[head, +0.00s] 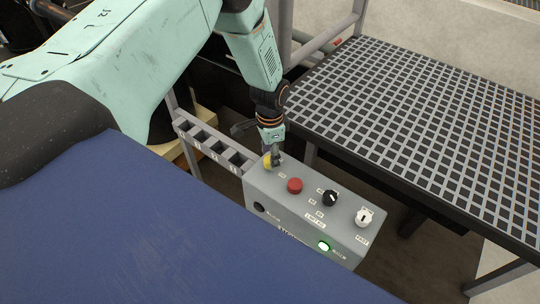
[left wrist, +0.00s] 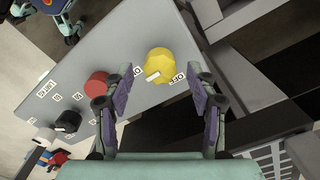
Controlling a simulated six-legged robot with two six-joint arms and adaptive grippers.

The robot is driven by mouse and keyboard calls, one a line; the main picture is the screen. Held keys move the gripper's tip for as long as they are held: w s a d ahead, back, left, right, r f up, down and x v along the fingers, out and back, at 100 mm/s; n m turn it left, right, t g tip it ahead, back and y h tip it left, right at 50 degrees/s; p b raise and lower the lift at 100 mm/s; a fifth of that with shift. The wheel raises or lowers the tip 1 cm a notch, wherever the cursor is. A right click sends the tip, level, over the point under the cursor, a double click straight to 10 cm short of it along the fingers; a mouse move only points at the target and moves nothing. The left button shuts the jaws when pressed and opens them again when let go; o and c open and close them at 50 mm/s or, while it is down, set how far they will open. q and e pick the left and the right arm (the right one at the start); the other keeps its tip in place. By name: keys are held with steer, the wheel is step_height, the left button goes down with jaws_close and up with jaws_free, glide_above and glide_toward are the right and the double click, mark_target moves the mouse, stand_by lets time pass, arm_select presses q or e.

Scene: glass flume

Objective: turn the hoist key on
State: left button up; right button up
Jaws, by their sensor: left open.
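The grey control box (head: 268,188) stands below my left arm. A yellow round knob (left wrist: 159,62) with a pale key bar sits at one end of its top, and I take it for the hoist key. My right gripper is not in view.
A red button (head: 294,185), a black knob (head: 330,198) and a white knob (head: 364,217) share the box top. A green light (head: 323,245) glows on the front. A dark grated table (head: 430,120) stands behind right, and a rack with square slots (head: 215,147) at left.

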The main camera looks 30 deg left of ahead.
arm_select(q)
step_height(320, 180, up, 11)
stand_by(0.3)
steer(key=shift+s+f, duration=0.1)
stand_by(0.4)
steer(key=s+d+f+n, duration=0.35)
steer(key=s+f, duration=0.35)
steer(key=s, duration=0.4)
steer(key=s+d+f+n, duration=0.2)
steer(key=s+d+f, duration=0.4)
steer(key=s, duration=0.6)
steer(key=s+a+n, duration=0.1)
steer(key=s+n, duration=0.1)
steer(key=s, duration=0.6)
step_height(320, 180, down, 19)
steer(key=b, duration=1.9)
steer(key=shift+s+a+f, duration=0.15)
steer(key=shift+s, duration=0.1)
